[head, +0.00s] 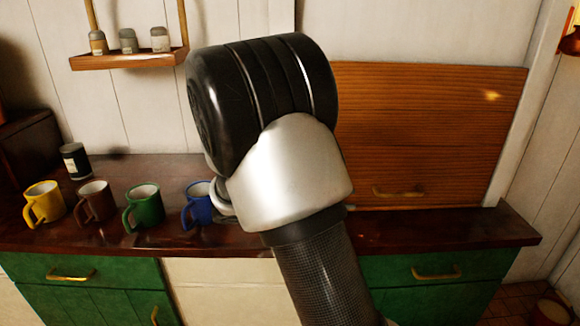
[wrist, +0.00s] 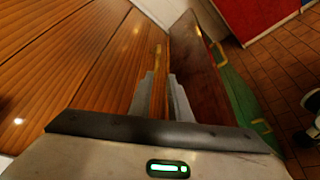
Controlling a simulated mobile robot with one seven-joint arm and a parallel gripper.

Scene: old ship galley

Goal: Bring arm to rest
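My arm (head: 290,175) rises through the middle of the head view and hides the part of the counter behind it. My gripper (wrist: 161,75) shows in the wrist view. Its two grey fingers stand a little apart with nothing between them. In the head view the gripper is hidden behind my arm, or too little of it shows to tell. In the wrist view the fingers point along the wooden panel and the dark counter, and I cannot tell how near they are.
Yellow (head: 44,203), brown (head: 97,201), green (head: 144,207) and blue (head: 199,203) mugs stand on the dark counter (head: 440,228). A dark jar (head: 75,161) stands behind them. A wooden panel (head: 440,120) with a brass handle stands right. A small shelf (head: 130,60) holds jars.

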